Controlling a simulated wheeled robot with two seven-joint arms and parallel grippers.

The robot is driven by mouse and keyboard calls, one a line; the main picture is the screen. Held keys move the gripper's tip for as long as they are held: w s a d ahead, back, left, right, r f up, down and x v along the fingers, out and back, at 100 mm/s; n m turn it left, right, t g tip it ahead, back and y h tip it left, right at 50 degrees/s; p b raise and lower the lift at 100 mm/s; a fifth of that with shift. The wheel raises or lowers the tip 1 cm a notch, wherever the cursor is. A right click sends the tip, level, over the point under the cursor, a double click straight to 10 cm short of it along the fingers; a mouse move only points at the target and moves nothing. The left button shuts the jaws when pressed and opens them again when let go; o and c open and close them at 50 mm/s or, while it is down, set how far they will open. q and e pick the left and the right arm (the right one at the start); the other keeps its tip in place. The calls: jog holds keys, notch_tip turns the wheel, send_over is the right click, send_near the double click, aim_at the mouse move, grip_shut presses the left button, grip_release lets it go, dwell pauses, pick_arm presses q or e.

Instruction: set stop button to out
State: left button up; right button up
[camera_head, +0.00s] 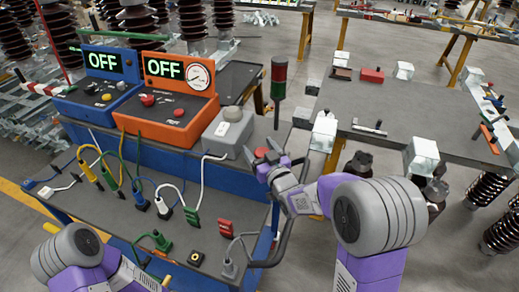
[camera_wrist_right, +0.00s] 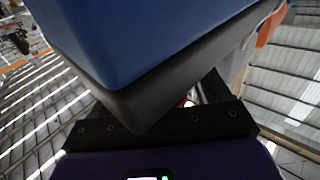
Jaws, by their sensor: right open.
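The orange control box (camera_head: 168,99) reads OFF and has a white dial. A red mushroom button (camera_head: 148,100) and a second red knob (camera_head: 179,112) sit on its sloped panel. I cannot tell which button is the stop button, or whether any is in or out. My right gripper (camera_head: 268,160) is open and empty, right of the grey box, apart from these buttons. My left arm shows at the lower left; its gripper is out of view.
A grey box (camera_head: 232,130) with a rounded top stands right of the orange box. A red-green signal tower (camera_head: 278,85) rises behind my right gripper. Cables and plugs cover the lower shelf (camera_head: 120,215). A second table (camera_head: 420,70) stands at right. In the right wrist view, a blue-and-black corner (camera_wrist_right: 140,60) is very close.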

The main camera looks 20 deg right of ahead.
grip_shut()
jog(key=shift+r, duration=1)
grip_release()
jog(key=shift+s, duration=0.1)
jog(key=s, duration=0.2)
jog(key=s+d, duration=0.1)
jog(key=s, duration=0.1)
jog(key=s+p, duration=0.1)
jog(key=s, duration=0.2)
jog(key=shift+s+d, duration=0.1)
jog(key=shift+d, duration=0.15)
jog(key=shift+f, duration=0.1)
